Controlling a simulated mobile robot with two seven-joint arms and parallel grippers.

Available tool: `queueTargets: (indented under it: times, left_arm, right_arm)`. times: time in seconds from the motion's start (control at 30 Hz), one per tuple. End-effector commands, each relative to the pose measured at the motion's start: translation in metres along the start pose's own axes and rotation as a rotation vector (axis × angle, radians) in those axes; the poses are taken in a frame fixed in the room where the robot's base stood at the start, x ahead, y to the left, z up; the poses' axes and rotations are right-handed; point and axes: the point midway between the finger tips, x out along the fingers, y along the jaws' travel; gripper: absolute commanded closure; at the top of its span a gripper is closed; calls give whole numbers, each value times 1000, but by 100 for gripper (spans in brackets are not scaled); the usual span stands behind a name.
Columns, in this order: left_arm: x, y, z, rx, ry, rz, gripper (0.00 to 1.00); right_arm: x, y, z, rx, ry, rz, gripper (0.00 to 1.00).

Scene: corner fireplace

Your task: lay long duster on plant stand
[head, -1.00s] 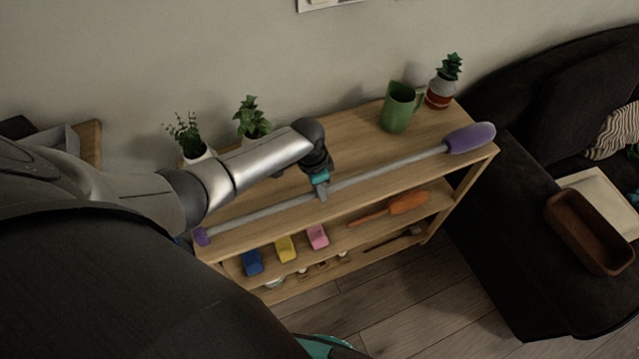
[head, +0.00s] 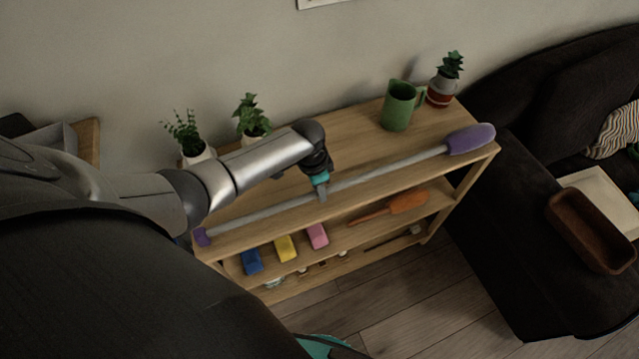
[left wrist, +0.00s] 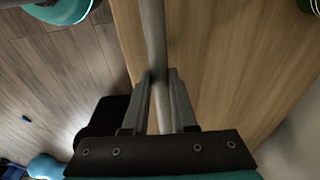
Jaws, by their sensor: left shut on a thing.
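The long duster (head: 390,174) has a grey rod, a purple head at the right end and a purple cap at the left end. It lies along the front edge of the wooden plant stand's top (head: 350,145). My left gripper (head: 322,192) is shut on the rod near its middle. In the left wrist view the rod (left wrist: 153,45) runs between the two fingers (left wrist: 160,90), over the stand's wooden top (left wrist: 220,60). Whether the rod touches the top along its whole length I cannot tell. My right gripper is not in view.
Potted plants (head: 252,122), a green mug (head: 398,107) and a red-and-grey pot (head: 440,92) stand along the back of the top. Lower shelves hold an orange duster (head: 408,201) and blue, yellow and pink blocks (head: 285,249). A dark sofa (head: 500,230) stands at the right.

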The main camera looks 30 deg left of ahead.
Motion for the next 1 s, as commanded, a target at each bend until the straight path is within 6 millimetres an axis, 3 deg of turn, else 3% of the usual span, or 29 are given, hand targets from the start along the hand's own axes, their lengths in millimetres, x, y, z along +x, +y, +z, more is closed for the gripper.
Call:
queueTargets:
  times: [0.3,0.33,0.63,1.0]
  left_arm:
    - [5,0,0,0,2,-1,100]
    - [5,0,0,0,2,-1,72]
    - [4,0,0,0,1,0,39]
    - [-2,0,1,0,0,-1,39]
  right_arm:
    - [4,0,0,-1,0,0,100]
    - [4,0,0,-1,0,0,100]
    - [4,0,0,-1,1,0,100]
    - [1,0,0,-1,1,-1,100]
